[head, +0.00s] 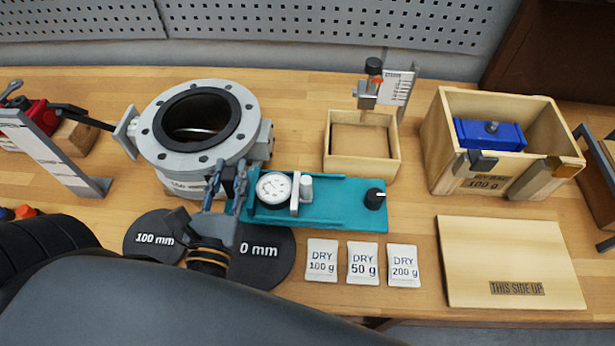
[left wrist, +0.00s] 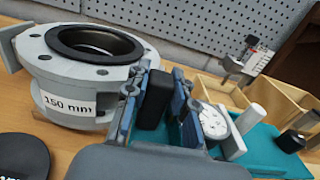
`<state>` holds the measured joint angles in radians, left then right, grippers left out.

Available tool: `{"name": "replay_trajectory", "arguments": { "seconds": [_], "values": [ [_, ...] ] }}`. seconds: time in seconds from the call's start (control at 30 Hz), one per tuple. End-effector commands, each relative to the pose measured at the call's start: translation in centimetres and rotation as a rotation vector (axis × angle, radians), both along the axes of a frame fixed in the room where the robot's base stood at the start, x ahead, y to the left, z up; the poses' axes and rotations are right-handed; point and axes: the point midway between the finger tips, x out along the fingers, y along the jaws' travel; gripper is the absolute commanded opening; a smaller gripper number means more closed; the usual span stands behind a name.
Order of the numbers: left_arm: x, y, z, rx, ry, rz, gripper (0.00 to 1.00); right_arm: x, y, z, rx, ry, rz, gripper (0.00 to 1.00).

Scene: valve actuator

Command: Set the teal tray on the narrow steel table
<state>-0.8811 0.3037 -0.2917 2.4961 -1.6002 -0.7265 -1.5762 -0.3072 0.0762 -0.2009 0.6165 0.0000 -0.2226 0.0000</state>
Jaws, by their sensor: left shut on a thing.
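The teal tray (head: 335,212) is at the middle of the wooden workbench in the head view, carrying a round white dial, a light post and a black knob. It also shows at the right of the left wrist view (left wrist: 262,150). My left gripper (head: 228,185) is at the tray's left end. In the left wrist view its fingers (left wrist: 158,100) are shut on a black block, which looks like the tray's handle. I cannot tell whether the tray rests on the bench or is slightly raised. No narrow steel table is identifiable. My right gripper is not in view.
A grey flanged valve body (head: 200,130) stands close behind my left gripper. Black discs (head: 155,236) lie below it. Dry packets (head: 362,263) lie just in front of the tray. An open wooden box (head: 360,165) is behind; a larger crate (head: 437,135) and wooden lid (head: 510,255) are right.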

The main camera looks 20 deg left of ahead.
Motion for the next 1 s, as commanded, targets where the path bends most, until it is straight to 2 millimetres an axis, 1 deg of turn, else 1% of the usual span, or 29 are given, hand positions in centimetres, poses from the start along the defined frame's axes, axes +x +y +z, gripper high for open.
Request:
{"name": "replay_trajectory", "arguments": {
  "seconds": [0.03,0.1,0.17,0.27,0.3,0.4,0.43,0.5,0.6,0.87,1.0],
  "values": [
    [0.9,-0.8,-0.6,-0.007,-0.010,0.000,0.00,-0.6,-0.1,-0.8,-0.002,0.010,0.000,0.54],
    [2.0,-2.0,-1.2,-0.007,-0.010,0.000,0.00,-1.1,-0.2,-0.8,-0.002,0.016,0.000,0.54],
    [2.9,-3.0,-1.9,-0.007,-0.010,0.000,0.00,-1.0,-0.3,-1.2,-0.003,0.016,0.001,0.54],
    [4.5,-4.8,-3.1,-0.007,-0.010,-0.001,0.00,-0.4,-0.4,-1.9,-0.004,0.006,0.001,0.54],
    [5.2,-5.5,-3.5,-0.007,-0.010,-0.003,0.00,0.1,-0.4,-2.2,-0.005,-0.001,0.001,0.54],
    [6.1,-6.6,-5.9,-0.005,-0.006,-0.003,0.00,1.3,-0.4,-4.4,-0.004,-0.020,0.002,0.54],
    [6.4,-6.9,-6.3,-0.006,-0.007,-0.003,0.00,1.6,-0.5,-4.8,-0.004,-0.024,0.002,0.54],
    [6.9,-7.4,-7.2,-0.004,-0.007,-0.002,0.00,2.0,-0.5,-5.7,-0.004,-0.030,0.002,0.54],
    [7.4,-8.1,-7.9,-0.004,-0.005,-0.002,0.00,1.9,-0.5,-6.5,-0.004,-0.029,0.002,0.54],
    [8.0,-8.7,-8.7,-0.004,-0.005,-0.003,0.00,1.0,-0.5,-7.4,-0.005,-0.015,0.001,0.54],
    [8.4,-9.1,-10.2,-0.004,-0.004,-0.003,0.00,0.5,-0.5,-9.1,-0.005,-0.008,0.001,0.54]
  ]
}}
